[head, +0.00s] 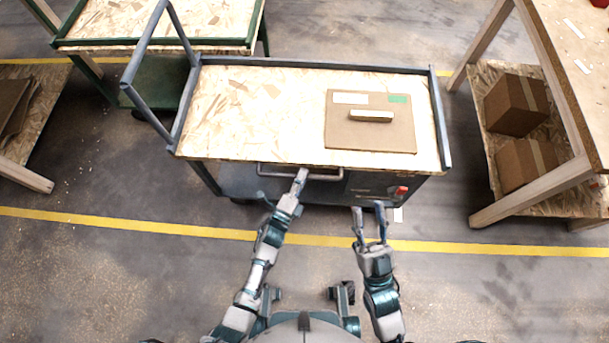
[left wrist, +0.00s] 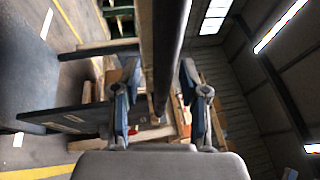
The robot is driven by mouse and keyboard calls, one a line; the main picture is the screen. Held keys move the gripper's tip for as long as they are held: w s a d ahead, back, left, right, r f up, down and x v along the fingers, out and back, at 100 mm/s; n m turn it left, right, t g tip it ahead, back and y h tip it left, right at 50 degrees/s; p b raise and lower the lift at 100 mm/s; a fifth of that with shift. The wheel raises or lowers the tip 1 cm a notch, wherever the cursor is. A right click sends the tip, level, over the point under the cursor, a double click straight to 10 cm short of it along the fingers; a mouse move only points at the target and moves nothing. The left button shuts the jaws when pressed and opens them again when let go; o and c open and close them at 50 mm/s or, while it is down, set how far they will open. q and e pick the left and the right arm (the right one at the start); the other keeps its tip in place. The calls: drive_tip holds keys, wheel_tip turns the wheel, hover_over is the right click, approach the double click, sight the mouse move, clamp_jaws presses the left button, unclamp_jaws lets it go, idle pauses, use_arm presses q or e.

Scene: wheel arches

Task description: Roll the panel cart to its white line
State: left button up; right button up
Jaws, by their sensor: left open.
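The panel cart (head: 210,110) stands in front of me in the head view, with a blue-grey frame, a chipboard top and an upright push frame at its left end. A brown panel (head: 370,140) with a block handle lies flat on it. My left gripper (head: 301,176) is at the grey bar (head: 325,176) on the cart's near side. In the left wrist view a dark bar (left wrist: 168,55) passes between the open fingers (left wrist: 155,95). My right gripper (head: 369,212) is open and empty, just short of the cart's near right side. A short white mark (head: 398,214) shows on the floor beside it.
A yellow floor line (head: 480,248) runs across in front of me. A wooden shelf unit (head: 485,214) with cardboard boxes (head: 515,105) stands on the right. A green-framed cart (head: 155,42) is behind on the left, near another wooden table (head: 28,178). Bare floor lies between the cart and the right shelf.

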use_arm(q)
drive_tip(key=v, duration=1.1)
drive_tip(key=shift+s+f, duration=0.2)
drive_tip(key=shift+s, duration=0.1)
use_arm(e)
drive_tip(key=shift+a, duration=0.25)
drive_tip(key=shift+a, duration=0.1)
use_arm(q)
drive_tip(key=shift+d, duration=0.1)
